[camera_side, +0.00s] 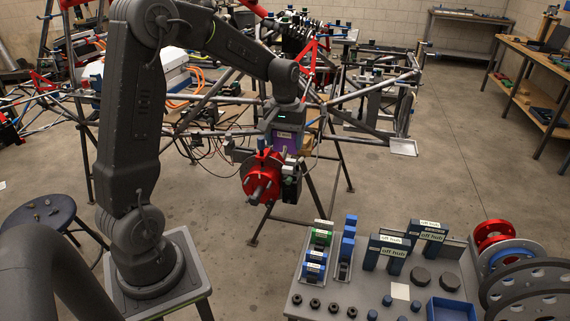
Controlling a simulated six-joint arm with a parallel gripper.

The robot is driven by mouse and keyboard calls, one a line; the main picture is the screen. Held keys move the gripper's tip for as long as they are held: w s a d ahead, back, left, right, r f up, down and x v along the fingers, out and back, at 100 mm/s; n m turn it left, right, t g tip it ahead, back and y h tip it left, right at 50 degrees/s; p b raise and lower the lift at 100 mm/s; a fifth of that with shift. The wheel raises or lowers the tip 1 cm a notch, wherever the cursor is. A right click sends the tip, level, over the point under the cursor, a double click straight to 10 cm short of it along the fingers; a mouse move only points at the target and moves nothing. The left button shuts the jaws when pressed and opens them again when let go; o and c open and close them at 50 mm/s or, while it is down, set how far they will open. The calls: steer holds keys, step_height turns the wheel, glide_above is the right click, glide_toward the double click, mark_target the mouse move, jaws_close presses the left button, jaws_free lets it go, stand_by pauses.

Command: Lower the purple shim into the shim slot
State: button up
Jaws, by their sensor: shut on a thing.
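My gripper (284,118) hangs from the arm at the middle of the view, in front of the tube chassis. It is shut on the purple shim (284,139), which shows as a purple patch with a small white label just below the gripper body. The red hub (262,180) with its protruding grey studs is just below and left of the shim. The shim slot cannot be made out; it is too small or hidden behind the gripper and hub. Whether the shim touches anything below cannot be told.
The tube chassis (230,100) stands on trestle legs behind my gripper, with cables hanging near it. A stool (45,215) stands at the left.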

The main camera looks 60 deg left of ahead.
step_height(320, 180, up, 2)
steer(key=shift+r, duration=0.1)
steer(key=s+a, duration=0.1)
steer(key=a, duration=2.8)
steer(key=shift+w+d+f, duration=0.1)
steer(key=shift+d+f, duration=0.05)
steer(key=shift+f, duration=2.4)
steer(key=shift+s+d+f, duration=0.1)
steer(key=shift+d+f, duration=0.05)
steer(key=shift+f, duration=2.4)
steer(key=shift+w+d+f, duration=0.1)
steer(key=shift+d+f, duration=0.05)
steer(key=shift+f, duration=2.4)
steer(key=shift+f, duration=0.25)
steer(key=shift+r, duration=0.15)
